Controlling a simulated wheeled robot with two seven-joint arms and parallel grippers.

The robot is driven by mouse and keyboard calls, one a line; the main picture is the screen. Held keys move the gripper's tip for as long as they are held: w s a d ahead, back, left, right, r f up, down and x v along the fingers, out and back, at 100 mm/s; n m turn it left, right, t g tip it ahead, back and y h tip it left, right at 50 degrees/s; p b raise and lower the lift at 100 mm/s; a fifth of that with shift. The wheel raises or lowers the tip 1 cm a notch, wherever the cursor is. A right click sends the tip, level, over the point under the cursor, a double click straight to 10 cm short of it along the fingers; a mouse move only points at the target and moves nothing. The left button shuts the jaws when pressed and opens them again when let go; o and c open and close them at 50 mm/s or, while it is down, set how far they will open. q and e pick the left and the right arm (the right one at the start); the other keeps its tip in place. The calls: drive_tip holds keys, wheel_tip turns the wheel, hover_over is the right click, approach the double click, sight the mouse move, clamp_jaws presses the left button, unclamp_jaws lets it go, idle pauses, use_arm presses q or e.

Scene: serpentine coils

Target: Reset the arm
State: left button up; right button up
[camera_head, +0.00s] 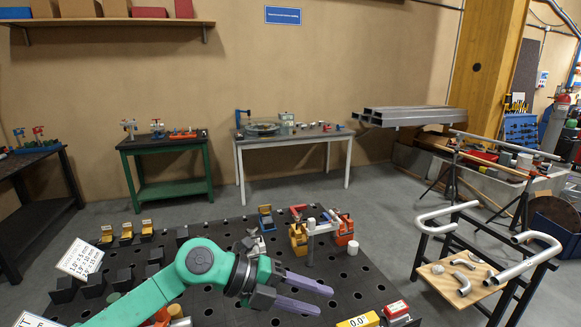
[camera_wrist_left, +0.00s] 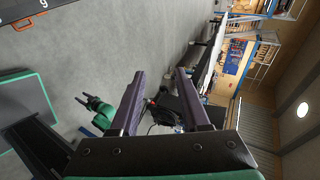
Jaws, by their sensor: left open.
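My left arm (camera_head: 205,267) is green and reaches in from the lower left in the head view. Its gripper (camera_head: 323,299) has two purple fingers, spread apart with nothing between them. It is over the dark perforated table (camera_head: 255,226), pointing right. In the left wrist view the same gripper (camera_wrist_left: 160,72) shows two parallel fingers with an empty gap. My right gripper does not show in the head view. A small green and dark jointed form (camera_wrist_left: 98,110) in the left wrist view may be my other arm; its jaws are too small to judge.
Yellow and orange clamp blocks (camera_head: 299,238) and a white cylinder (camera_head: 352,248) stand on the table near the gripper. Black blocks (camera_head: 95,283) and a sign (camera_head: 80,259) are at left. A wooden-topped stand (camera_head: 437,279) with bent tubes is at right. Grey floor lies between.

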use_arm(q)
drive_tip(key=d+r+n+t+h, duration=0.2)
drive_tip(key=d+r+h, duration=0.25)
drive_tip(key=r, duration=0.25)
drive_tip(key=w+a+r+n+t+y, duration=0.35)
drive_tip(key=w+a+n+t, duration=0.4)
drive_tip(key=n+t, duration=0.65)
drive_tip(key=s+a+f+n+g+y, duration=0.1)
drive_tip(key=a+f+n+g+y, duration=0.1)
drive_tip(key=a+f+n+y, duration=1.3)
drive_tip(key=s+a+f+g+h, duration=0.1)
drive_tip(key=s+a+f+g, duration=0.4)
drive_tip(key=s+f, duration=0.55)
drive_tip(key=s+a+f+g+h, duration=0.1)
drive_tip(key=s+a+f+g, duration=0.2)
drive_tip(key=s+f+g, duration=0.6)
drive_tip(key=s+f+t+b, duration=0.1)
drive_tip(key=s+f+b, duration=0.1)
drive_tip(key=f, duration=1.2)
drive_tip(key=s+f+b, duration=0.3)
drive_tip(key=f, duration=1.2)
drive_tip(key=s+a+f+g+b, duration=0.1)
drive_tip(key=s+a+f+b, duration=0.1)
drive_tip(key=s+f, duration=1.3)
drive_tip(key=shift+s+a+f+b, duration=0.4)
drive_tip(key=shift+a+f, duration=0.15)
drive_tip(key=shift+a, duration=0.15)
